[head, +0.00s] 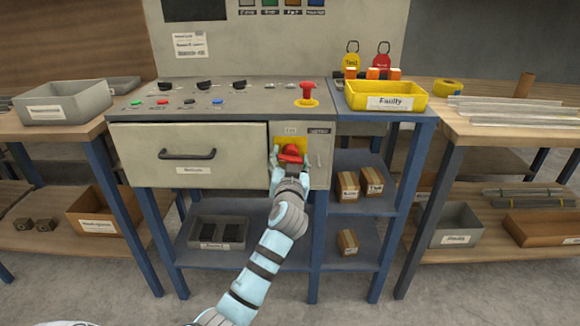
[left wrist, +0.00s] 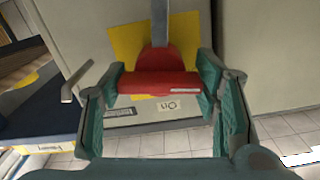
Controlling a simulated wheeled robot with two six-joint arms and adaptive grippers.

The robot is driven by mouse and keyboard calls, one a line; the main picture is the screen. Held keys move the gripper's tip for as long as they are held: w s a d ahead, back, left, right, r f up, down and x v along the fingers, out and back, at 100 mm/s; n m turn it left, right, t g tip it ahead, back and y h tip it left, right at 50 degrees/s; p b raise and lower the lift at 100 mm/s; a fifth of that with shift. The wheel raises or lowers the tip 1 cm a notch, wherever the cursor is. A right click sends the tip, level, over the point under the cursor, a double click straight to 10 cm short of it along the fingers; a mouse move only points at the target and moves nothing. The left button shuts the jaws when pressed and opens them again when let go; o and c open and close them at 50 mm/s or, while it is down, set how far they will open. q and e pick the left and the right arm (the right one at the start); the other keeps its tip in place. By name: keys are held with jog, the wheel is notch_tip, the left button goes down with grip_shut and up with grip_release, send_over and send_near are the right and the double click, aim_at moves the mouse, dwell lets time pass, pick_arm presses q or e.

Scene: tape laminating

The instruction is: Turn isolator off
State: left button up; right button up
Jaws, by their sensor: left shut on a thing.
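The isolator's red handle (head: 290,151) sits on a yellow plate (head: 281,143) on the front of the grey console, right of the wide drawer. My left gripper (head: 289,158) has its fingers on both sides of the handle and is shut on it. In the left wrist view the red handle (left wrist: 158,84) lies across the picture between the two green fingers, with the yellow plate (left wrist: 124,45) behind it. An "On" label (left wrist: 168,105) shows upside down beside the handle. The handle's back is hidden. My right gripper is in no view.
A red mushroom button (head: 307,91) stands on the console top above the isolator. The drawer handle (head: 187,154) sticks out to the left. A yellow tray marked Faulty (head: 388,103) is at the right. Shelves with small boxes (head: 347,186) lie below right.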

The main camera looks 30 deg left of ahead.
pick_arm(q)
jog(key=shift+n+b, duration=0.55)
jog(key=shift+n, duration=0.55)
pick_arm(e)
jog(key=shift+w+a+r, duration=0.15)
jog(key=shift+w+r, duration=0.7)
pick_arm(q)
jog(key=o, duration=1.7)
jog(key=v, duration=0.7)
jog(key=shift+s+d, duration=0.2)
